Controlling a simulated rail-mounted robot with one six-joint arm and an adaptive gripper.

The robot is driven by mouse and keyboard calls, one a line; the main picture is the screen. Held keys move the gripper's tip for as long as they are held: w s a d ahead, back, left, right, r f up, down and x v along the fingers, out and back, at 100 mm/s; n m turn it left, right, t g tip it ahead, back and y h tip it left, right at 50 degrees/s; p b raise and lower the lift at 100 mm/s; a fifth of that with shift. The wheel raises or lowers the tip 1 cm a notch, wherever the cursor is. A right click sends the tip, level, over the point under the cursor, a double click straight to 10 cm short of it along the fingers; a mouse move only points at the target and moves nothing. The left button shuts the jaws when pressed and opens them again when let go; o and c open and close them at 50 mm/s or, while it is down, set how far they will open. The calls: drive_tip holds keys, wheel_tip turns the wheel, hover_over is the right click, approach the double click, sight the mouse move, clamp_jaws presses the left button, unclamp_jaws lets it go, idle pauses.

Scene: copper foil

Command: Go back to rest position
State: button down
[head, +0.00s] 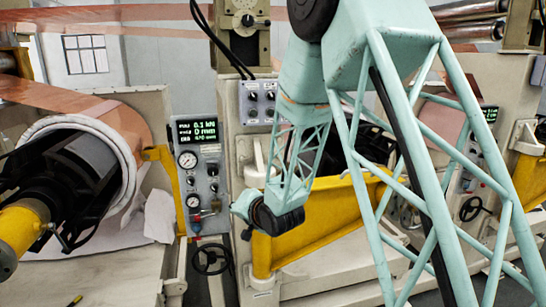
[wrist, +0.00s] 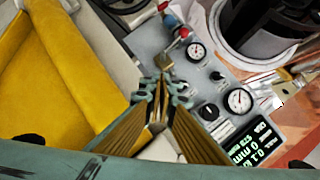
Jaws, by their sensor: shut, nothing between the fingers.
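My gripper (wrist: 162,92) shows in the wrist view, its two long brass-coloured fingers closed together at the teal tips. Nothing is seen between them. The fingers point toward the grey control panel (wrist: 205,75), with its gauges and lit display. In the head view my teal arm (head: 290,165) hangs down in the middle, its dark wrist joint in front of the yellow beam (head: 325,222). The gripper's fingers cannot be made out in the head view. I cannot tell whether the fingertips touch anything.
The gauge panel (head: 200,175) with a red-knobbed valve stands left of my wrist, a black handwheel (head: 211,259) below it. A copper foil roll (head: 125,130) is further left. The yellow beam (wrist: 60,60) lies close on the left in the wrist view.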

drive_tip(key=s+d+r+n+g+h, duration=0.1)
drive_tip(key=s+d+r+h, duration=0.1)
drive_tip(key=s+d+r, duration=0.45)
drive_tip(key=s+d+r+g+h, duration=0.15)
drive_tip(key=s+d+r, duration=0.25)
drive_tip(key=s+d, duration=0.5)
drive_tip(key=s+d+r+n+h, duration=0.1)
drive_tip(key=s+d+r+h, duration=0.1)
drive_tip(key=s+d+r, duration=0.6)
drive_tip(key=s+d+n+g, duration=0.1)
drive_tip(key=s+d, duration=0.4)
drive_tip(key=s, duration=1.2)
drive_tip(key=s+d+g+h, duration=0.1)
drive_tip(key=s+d+g, duration=0.2)
drive_tip(key=s, duration=1.4)
drive_tip(key=d, duration=0.3)
drive_tip(key=shift+s+n, duration=0.35)
drive_tip(key=shift+n, duration=0.05)
drive_tip(key=shift+g, duration=0.25)
